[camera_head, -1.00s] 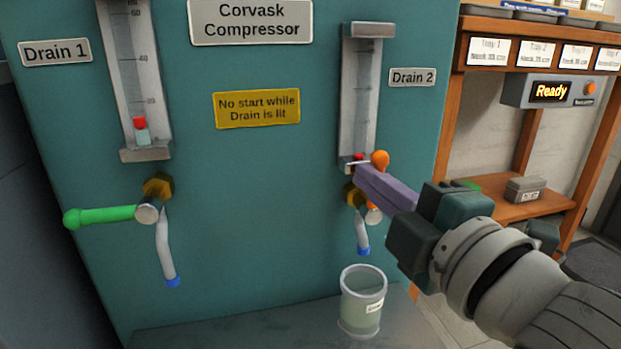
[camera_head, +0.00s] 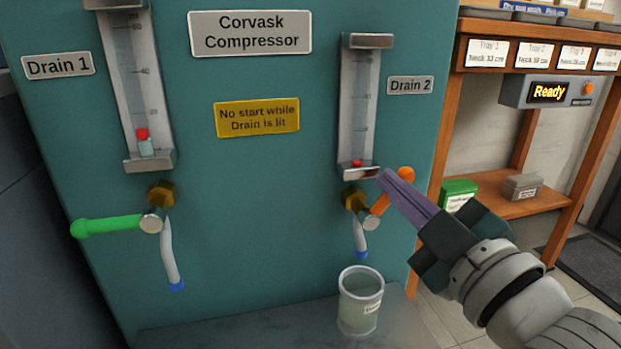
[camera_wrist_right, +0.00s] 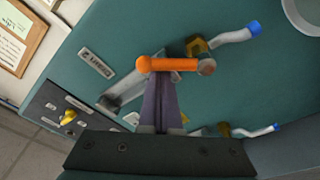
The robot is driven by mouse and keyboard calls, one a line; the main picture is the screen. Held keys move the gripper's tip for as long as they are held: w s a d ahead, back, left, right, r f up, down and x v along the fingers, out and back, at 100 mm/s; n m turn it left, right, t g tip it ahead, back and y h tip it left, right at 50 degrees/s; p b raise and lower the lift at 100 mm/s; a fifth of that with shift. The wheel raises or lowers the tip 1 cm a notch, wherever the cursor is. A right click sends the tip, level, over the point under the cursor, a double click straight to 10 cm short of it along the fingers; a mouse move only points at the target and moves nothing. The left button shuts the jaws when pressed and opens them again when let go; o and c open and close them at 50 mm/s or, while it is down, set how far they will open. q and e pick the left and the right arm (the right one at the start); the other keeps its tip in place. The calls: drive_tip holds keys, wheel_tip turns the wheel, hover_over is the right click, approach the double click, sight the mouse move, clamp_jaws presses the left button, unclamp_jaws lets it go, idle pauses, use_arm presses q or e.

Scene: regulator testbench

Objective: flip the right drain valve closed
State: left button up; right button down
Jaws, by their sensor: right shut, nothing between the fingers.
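The right drain valve has an orange handle (camera_head: 405,175) on a brass fitting (camera_head: 353,198) below the Drain 2 gauge (camera_head: 360,110). The handle slants up and to the right from its pivot. My right gripper (camera_head: 388,178) is shut, with nothing between its purple fingers, and its tips are at the handle and cover part of it. In the right wrist view the orange handle (camera_wrist_right: 170,64) lies across the fingertips (camera_wrist_right: 160,78); whether they touch cannot be told. My left gripper is not in view.
The Drain 1 valve's green handle (camera_head: 105,227) points left, level. A clear cup (camera_head: 360,302) stands below the right drain spout (camera_head: 361,245). A wooden shelf (camera_head: 500,205) with a green box (camera_head: 458,192) and a display reading Ready (camera_head: 548,92) is at right.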

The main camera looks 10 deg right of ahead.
drive_tip(key=shift+w+d+f+m+t+h, duration=0.15)
drive_tip(key=shift+d+f+m+h, duration=0.3)
drive_tip(key=shift+m, duration=1.4)
drive_tip(key=shift+s+d+f+m+t+h, duration=0.15)
drive_tip(key=shift+d+f+m, duration=0.45)
drive_tip(key=shift+m, duration=1.2)
drive_tip(key=shift+w+d+f+m+t+h, duration=0.1)
drive_tip(key=shift+d+f+m+h, duration=0.4)
drive_tip(key=shift+m, duration=1.35)
drive_tip(key=shift+f, duration=0.1)
wheel_tip(320, 180, up, 5)
drive_tip(key=p, duration=0.5)
drive_tip(key=s+f+p, duration=0.1)
drive_tip(key=s+f, duration=0.1)
drive_tip(key=s, duration=0.7)
drive_tip(key=shift+f, duration=0.25)
drive_tip(key=shift+s+d, duration=0.1)
